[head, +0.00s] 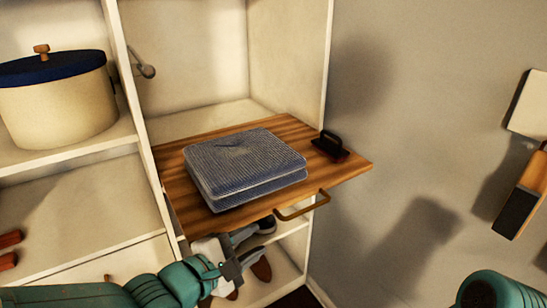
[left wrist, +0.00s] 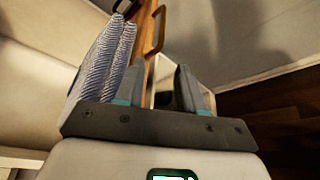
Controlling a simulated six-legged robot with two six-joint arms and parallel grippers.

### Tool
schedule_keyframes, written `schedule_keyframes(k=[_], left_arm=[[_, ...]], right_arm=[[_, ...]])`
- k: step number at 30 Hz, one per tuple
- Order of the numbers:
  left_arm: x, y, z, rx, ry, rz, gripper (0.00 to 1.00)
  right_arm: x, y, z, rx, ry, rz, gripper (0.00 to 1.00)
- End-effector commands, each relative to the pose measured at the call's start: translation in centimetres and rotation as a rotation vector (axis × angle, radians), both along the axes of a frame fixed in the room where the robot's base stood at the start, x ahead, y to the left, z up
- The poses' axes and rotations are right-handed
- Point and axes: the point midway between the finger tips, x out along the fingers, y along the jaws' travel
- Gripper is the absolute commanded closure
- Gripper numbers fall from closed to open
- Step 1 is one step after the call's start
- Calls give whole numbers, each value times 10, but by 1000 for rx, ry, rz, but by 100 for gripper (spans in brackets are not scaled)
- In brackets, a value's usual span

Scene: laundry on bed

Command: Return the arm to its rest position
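My left gripper (head: 250,248) is low in the head view, in front of and below the front edge of the wooden pull-out board (head: 180,185). In the left wrist view its two fingers stand apart with nothing held between them (left wrist: 160,85). A folded blue ribbed cloth (head: 245,165) lies flat on the board, clear of the gripper. It also shows beside the left finger in the left wrist view (left wrist: 100,60). A teal part of my right arm shows at the bottom right of the head view; its gripper is out of view.
The board has a front handle (head: 302,205) and a small dark-handled object (head: 330,145) on its right. Shoes (head: 262,268) stand on shelves below. A cream pot with a blue lid (head: 58,95) sits on the left shelf. A brush-like object (head: 520,200) is at far right.

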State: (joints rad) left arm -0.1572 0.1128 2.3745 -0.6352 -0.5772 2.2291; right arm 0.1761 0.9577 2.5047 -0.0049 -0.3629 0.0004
Motion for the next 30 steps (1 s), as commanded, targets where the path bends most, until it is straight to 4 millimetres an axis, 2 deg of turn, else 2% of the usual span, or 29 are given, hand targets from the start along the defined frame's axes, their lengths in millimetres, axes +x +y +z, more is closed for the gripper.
schedule_keyframes(k=[2, 4, 5, 6, 8, 9, 11, 12, 15, 18, 21, 27, 30], left_arm=[[5, 6, -14, 7, 56, 15, 62], [7, 10, -48, 16, 154, 25, 62], [7, 12, -68, 15, 215, 34, 62], [3, 16, -98, 11, 310, 55, 62], [-10, 23, -145, 40, 439, 76, 62], [-24, 27, -177, 95, 508, 70, 62], [-50, 32, -221, 205, 588, 29, 62], [-71, 35, -246, 289, 630, -23, 62], [-118, 38, -290, 484, 672, -191, 62], [-158, 39, -316, 654, 652, -402, 62], [-185, 38, -329, 804, 569, -626, 62], [-199, 43, -332, 1018, 324, -957, 62], [-200, 43, -332, 1073, 229, -1053, 62]], right_arm=[[0, 0, 11, 0, 0, 0, 57], [0, 0, 21, 0, 0, 0, 57], [0, 0, 26, 0, 0, 0, 57], [0, 0, 32, 0, 0, 0, 57], [0, 0, 42, 0, 0, 0, 57], [0, 0, 47, 0, -1, 0, 57], [0, 0, 54, 0, -1, 0, 57], [0, 0, 58, 0, -1, 0, 57], [0, 0, 64, 0, 0, 0, 57], [0, 0, 66, 0, 0, 0, 57], [0, 0, 65, 0, 0, 0, 57], [0, 0, 64, 0, 0, 0, 57], [0, 0, 64, 0, 0, 0, 57]])
